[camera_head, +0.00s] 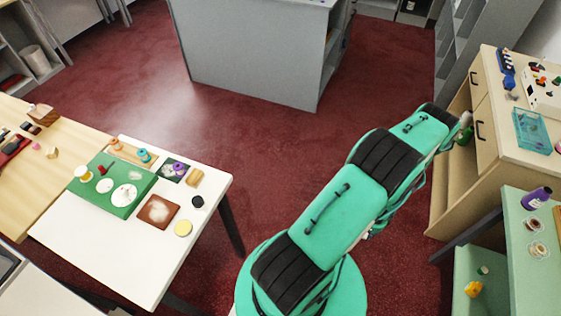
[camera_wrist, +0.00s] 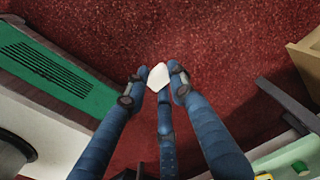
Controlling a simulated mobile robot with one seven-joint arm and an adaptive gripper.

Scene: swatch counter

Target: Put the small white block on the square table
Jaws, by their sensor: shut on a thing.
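The small white block (camera_wrist: 158,77) shows in the wrist view between the fingertips of my gripper (camera_wrist: 158,82). My gripper is shut on it and holds it over the red floor. In the head view my arm reaches to the upper right, and the gripper and block are hidden behind it. A white table (camera_head: 90,240) with a roughly square top stands at the left of the head view, far from the gripper. I cannot tell for sure that it is the square table.
Wooden drawers (camera_head: 481,130) and a green table (camera_head: 520,270) stand right. Red floor lies open between.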

